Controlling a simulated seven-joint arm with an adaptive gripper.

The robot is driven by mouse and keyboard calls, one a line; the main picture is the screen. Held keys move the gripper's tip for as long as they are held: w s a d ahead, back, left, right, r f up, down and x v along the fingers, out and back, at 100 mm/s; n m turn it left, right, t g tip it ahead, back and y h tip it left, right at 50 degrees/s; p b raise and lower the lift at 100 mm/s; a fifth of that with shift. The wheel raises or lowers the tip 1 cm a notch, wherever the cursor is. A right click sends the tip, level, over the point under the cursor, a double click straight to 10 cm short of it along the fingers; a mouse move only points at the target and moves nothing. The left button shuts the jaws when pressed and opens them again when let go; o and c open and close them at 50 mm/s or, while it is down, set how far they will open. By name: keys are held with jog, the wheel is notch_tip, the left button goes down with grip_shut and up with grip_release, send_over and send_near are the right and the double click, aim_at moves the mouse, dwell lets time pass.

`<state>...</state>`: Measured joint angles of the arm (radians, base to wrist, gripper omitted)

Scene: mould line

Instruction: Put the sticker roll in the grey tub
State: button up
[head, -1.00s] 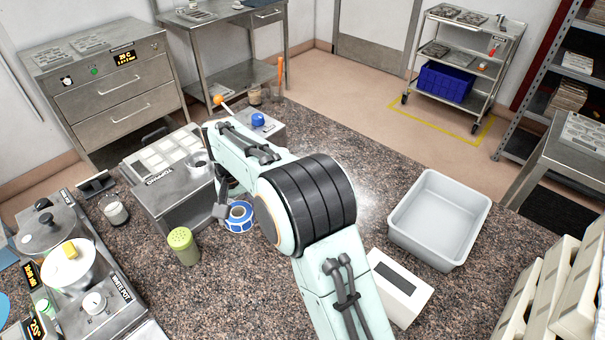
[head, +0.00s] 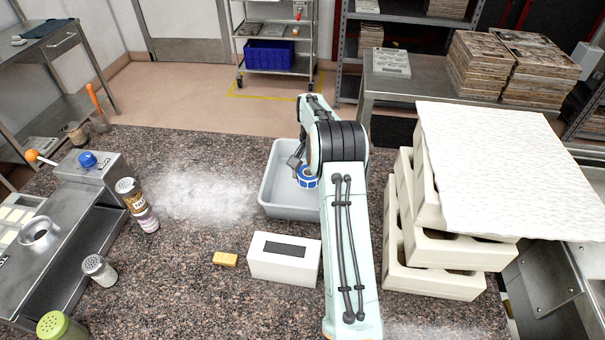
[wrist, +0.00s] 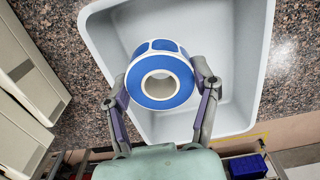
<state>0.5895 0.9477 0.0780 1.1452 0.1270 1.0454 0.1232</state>
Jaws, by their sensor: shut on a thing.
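The sticker roll (head: 307,182), a ring with blue labels and a white core, is held in my gripper. In the wrist view the roll (wrist: 160,65) sits between the two fingers of my gripper (wrist: 161,88), which press on its sides. The grey tub (head: 288,212) stands on the speckled counter, and the roll is over its opening. In the wrist view the tub (wrist: 240,45) lies behind the roll and looks empty. I cannot tell how high the roll is above the tub floor. My arm hides the tub's right side in the head view.
A white box with a dark slot (head: 283,262) stands in front of the tub, with a yellow block (head: 225,259) beside it. Stacked cream moulds (head: 435,250) rise to the right of my arm. Shakers (head: 130,195) stand to the left. The powdered counter left of the tub is clear.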

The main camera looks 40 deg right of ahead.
aim_at(310, 205)
notch_tip(310, 205, down, 10)
jog(key=shift+s+d+r, duration=0.1)
jog(key=shift+s+d, duration=0.05)
dwell(0.3)
jog(key=o, duration=1.1)
